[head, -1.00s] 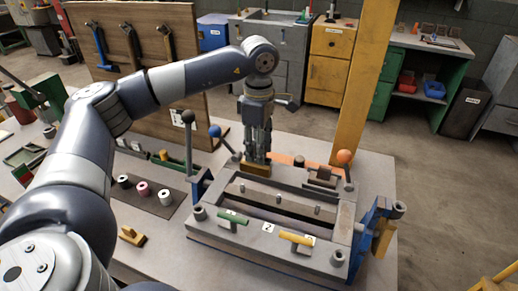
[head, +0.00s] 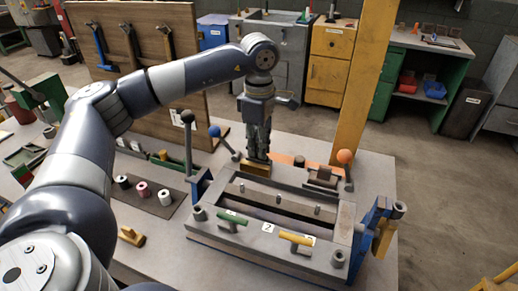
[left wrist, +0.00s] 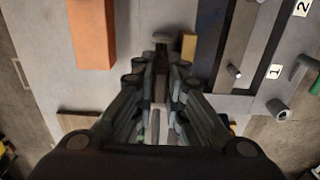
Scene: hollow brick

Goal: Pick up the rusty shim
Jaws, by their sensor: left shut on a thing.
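My left gripper (head: 257,158) points down behind the clamp fixture in the head view, close beside a brass-yellow block. In the left wrist view its fingers (left wrist: 161,50) are close together. They are shut on a thin brown piece, which looks like the rusty shim (left wrist: 160,80); the fingers hide most of it. The yellow block (left wrist: 188,46) shows just right of the fingertips in that view and also in the head view (head: 256,170). I cannot tell whether the held piece is clear of the table. My right gripper is not in view.
The grey fixture (head: 215,246) has green and yellow handles in front. A blue-knobbed lever (head: 215,131) and a black-knobbed lever (head: 188,118) stand left of the gripper. An upright yellow post (head: 357,90) stands behind right.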

